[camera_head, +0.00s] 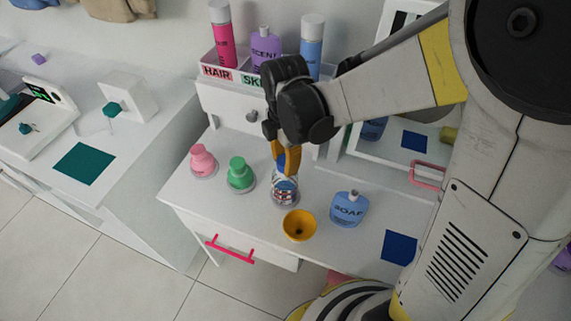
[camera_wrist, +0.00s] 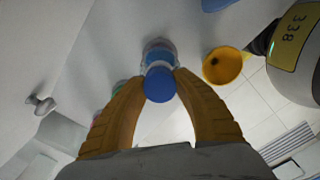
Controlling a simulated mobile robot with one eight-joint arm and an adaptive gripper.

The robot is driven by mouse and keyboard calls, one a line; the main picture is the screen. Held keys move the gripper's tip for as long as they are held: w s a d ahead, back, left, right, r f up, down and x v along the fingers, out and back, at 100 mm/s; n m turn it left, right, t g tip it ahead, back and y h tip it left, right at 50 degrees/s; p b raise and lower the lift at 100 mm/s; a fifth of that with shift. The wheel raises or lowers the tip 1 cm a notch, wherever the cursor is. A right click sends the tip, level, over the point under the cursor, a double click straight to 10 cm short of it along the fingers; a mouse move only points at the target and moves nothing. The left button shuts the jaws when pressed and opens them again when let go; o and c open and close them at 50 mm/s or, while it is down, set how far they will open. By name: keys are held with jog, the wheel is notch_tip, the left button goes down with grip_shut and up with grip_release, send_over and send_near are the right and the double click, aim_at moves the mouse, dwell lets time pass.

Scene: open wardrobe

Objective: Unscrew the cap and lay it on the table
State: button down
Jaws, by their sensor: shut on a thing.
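My gripper (camera_head: 287,172) points down over the white table (camera_head: 330,250). Its two orange fingers are shut on a round blue cap (camera_wrist: 160,85), seen from above in the wrist view between the fingertips (camera_wrist: 163,76).
An orange funnel-like bowl (camera_head: 299,226) stands close in front of the bottle, with a blue soap bottle (camera_head: 348,208) to its right. Green (camera_head: 240,174) and pink (camera_head: 203,160) bottles stand left. A blue square (camera_head: 399,247) lies at the right; free tabletop lies at front left.

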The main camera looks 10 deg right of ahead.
jog(key=shift+n, duration=0.5)
jog(key=c, duration=1)
grip_release()
jog(key=shift+o, duration=0.3)
jog(key=m, duration=1.2)
jog(key=shift+m, duration=0.4)
jog(key=m, duration=0.4)
jog(key=shift+m, duration=0.3)
